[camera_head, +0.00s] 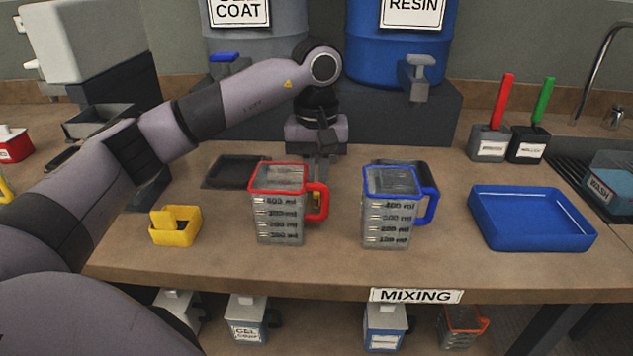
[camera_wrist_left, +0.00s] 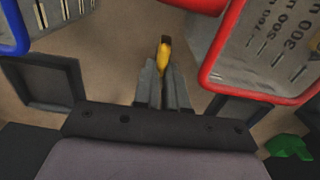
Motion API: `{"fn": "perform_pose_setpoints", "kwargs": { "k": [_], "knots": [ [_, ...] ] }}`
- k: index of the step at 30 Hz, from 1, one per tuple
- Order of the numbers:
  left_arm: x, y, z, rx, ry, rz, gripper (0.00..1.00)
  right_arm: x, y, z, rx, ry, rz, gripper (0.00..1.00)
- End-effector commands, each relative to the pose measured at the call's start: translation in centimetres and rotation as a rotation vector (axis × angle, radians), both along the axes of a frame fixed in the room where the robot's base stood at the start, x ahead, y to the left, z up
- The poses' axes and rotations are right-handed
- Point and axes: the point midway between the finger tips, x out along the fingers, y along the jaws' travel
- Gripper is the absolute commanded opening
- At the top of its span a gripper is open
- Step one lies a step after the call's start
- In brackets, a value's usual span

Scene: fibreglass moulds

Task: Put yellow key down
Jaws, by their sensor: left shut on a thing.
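My left gripper (camera_head: 319,182) reaches down from the back of the bench, behind the gap between the red-rimmed jug (camera_head: 281,214) and the blue-rimmed jug (camera_head: 390,216). It is shut on the yellow key (camera_wrist_left: 163,56), which sticks out from between the fingertips in the left wrist view. In the head view only a small yellow piece of the key (camera_head: 317,199) shows, through the red handle. The red jug also shows close by in the left wrist view (camera_wrist_left: 262,50). Whether the key touches the bench cannot be told. My right gripper is not in view.
A yellow box (camera_head: 175,227) stands at the left front of the bench and a blue tray (camera_head: 530,220) at the right. A dark tray (camera_head: 233,172) lies behind the red jug. Drums (camera_head: 395,50) stand at the back. Bare bench (camera_head: 225,240) lies left of the red jug.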

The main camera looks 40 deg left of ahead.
Motion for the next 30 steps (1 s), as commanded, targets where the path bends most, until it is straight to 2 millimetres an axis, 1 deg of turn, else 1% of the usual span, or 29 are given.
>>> {"fn": "perform_pose_setpoints", "kwargs": {
  "k": [5,8,12,24,27,30],
  "knots": [
    [0.1,0.0,2.7,-0.001,-0.006,0.000,0.00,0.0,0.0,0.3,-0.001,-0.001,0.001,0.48],
    [0.1,-0.1,4.8,-0.002,-0.006,0.000,0.00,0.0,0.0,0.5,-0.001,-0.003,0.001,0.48],
    [0.1,0.0,8.0,0.000,-0.006,0.001,0.00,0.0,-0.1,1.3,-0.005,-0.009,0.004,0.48],
    [0.1,0.0,16.1,0.000,-0.005,0.001,0.00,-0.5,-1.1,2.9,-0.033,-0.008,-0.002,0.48],
    [0.1,0.0,17.5,0.000,-0.004,0.001,0.00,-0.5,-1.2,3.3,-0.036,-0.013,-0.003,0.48],
    [0.1,0.0,18.5,0.000,-0.002,0.001,0.00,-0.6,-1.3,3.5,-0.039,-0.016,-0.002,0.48]
  ]
}}
